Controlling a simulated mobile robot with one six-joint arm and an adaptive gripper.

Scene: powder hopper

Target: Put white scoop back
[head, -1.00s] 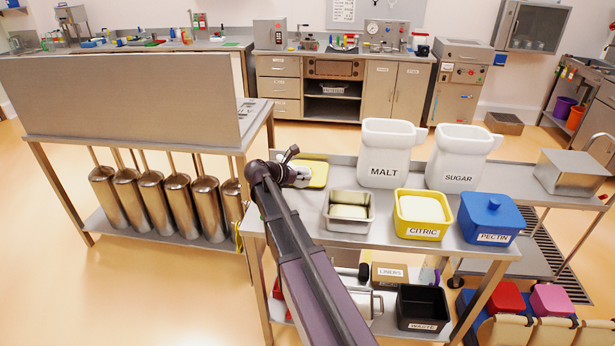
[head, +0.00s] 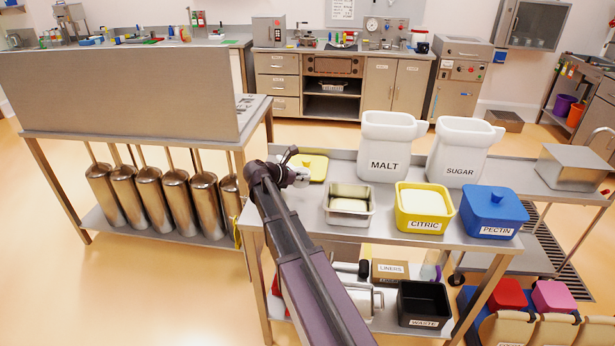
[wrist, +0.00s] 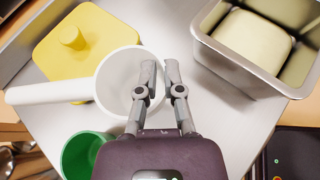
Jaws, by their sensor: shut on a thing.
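The white scoop (wrist: 112,88) shows in the wrist view, its round cup under my fingers and its handle pointing left. My gripper (wrist: 164,72) is shut on the cup's right wall, one finger inside the cup and one outside. In the head view my gripper (head: 298,172) is at the left end of the steel table, beside the yellow lid, and mostly hides the scoop. The yellow lid (wrist: 105,35) lies on the table just beyond the scoop. I cannot tell how high the scoop is above the table.
A steel pan (head: 347,219) with a pale block stands right of my gripper. The yellow CITRIC tub (head: 423,226), blue PECTIN tub (head: 492,210), MALT jug (head: 386,165) and SUGAR jug (head: 459,170) stand further right. A green cup (wrist: 76,160) is near my gripper.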

